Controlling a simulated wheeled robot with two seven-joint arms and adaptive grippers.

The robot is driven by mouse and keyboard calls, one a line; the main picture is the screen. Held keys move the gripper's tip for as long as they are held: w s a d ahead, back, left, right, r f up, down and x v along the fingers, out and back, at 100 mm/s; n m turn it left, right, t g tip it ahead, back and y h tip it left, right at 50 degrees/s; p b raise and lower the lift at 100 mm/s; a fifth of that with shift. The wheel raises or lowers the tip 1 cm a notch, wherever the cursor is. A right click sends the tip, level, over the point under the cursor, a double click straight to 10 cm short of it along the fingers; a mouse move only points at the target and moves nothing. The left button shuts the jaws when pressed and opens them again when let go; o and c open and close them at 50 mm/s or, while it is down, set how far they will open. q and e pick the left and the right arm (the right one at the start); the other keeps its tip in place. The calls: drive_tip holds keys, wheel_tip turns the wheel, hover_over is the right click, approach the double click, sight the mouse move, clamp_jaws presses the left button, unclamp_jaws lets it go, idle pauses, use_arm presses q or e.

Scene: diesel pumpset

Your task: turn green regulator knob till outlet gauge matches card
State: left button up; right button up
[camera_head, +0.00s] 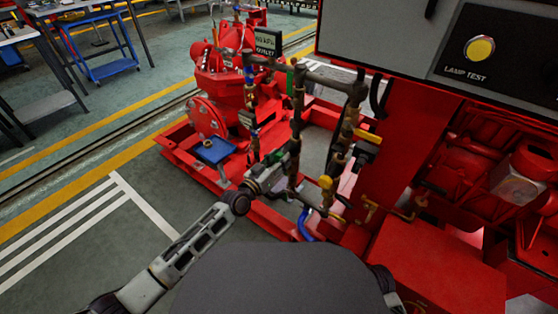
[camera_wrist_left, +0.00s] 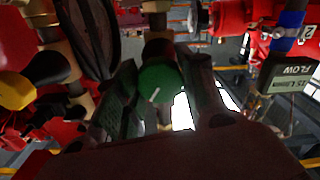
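The round green knob (camera_wrist_left: 160,80) with a pale index mark sits in the middle of the left wrist view. The dark fingers of my left gripper (camera_wrist_left: 160,92) stand on either side of it. Their tips look close to the knob, but I cannot tell whether they touch it. In the head view my left gripper (camera_head: 282,168) is among the brass and dark pipework, and covers the knob or nearly so. I cannot pick out the outlet gauge face or a readable target card. My right gripper is not in view.
Yellow-handled valves (camera_head: 367,136) and a grey panel (camera_head: 450,40) lie to the right. A red pump (camera_head: 215,75) stands behind.

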use_arm(q)
drive_tip(key=c, duration=0.3)
drive_tip(key=shift+n, duration=1.3)
drive_tip(key=o, duration=1)
drive_tip(key=shift+o, duration=0.2)
drive_tip(key=shift+s+a, duration=0.1)
drive_tip(key=shift+s, duration=0.05)
